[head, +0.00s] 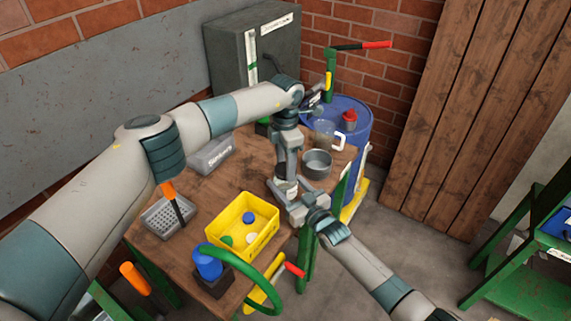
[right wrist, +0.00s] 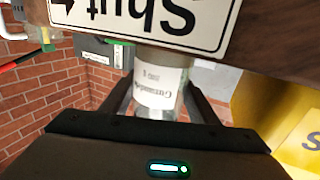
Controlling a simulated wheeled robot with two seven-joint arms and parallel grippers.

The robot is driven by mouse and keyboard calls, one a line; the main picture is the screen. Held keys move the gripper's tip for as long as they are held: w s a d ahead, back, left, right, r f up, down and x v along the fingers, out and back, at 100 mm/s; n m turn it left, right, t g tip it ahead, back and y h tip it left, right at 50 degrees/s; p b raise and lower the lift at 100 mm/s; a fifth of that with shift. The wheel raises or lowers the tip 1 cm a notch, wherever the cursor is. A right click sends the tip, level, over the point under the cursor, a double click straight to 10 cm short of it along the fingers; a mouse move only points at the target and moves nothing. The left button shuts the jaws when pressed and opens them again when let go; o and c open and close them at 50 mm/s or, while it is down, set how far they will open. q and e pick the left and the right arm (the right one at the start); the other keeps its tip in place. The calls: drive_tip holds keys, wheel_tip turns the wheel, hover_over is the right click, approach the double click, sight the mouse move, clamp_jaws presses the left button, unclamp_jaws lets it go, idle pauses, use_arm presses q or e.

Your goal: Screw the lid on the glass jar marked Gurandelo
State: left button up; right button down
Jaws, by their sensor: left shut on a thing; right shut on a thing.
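The glass jar (right wrist: 158,88) carries a white label reading Gurandelo, upside down in the right wrist view. My right gripper (right wrist: 155,100) is shut around it, one finger on each side. In the head view my right gripper (head: 299,207) reaches in from the lower right, low over the table. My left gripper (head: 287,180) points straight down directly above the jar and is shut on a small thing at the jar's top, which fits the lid. The lid itself is mostly hidden by the fingers, so I cannot tell how it sits on the jar.
A yellow crate (head: 268,233) holds several coloured round pieces. A grey pot (head: 317,164), a clear mug (head: 324,133) and a blue drum (head: 361,128) stand beyond the grippers. A grey basket (head: 159,222) and a blue object (head: 207,262) are on the left. A "Shut" sign (right wrist: 140,18) is near the jar.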

use_arm(q)
drive_tip(key=m, duration=0.4)
drive_tip(key=o, duration=1.2)
drive_tip(key=shift+c, duration=0.2)
drive_tip(key=shift+r, duration=0.15)
drive_tip(key=shift+r, duration=2.15)
drive_tip(key=shift+o, duration=0.3)
drive_tip(key=n, duration=0.1)
drive_tip(key=r+n, duration=0.1)
drive_tip(key=n, duration=0.3)
drive_tip(key=shift+r, duration=0.4)
drive_tip(key=n, duration=0.2)
drive_tip(key=r+n, duration=0.1)
drive_tip(key=n, duration=0.2)
drive_tip(key=shift+r+n, duration=0.3)
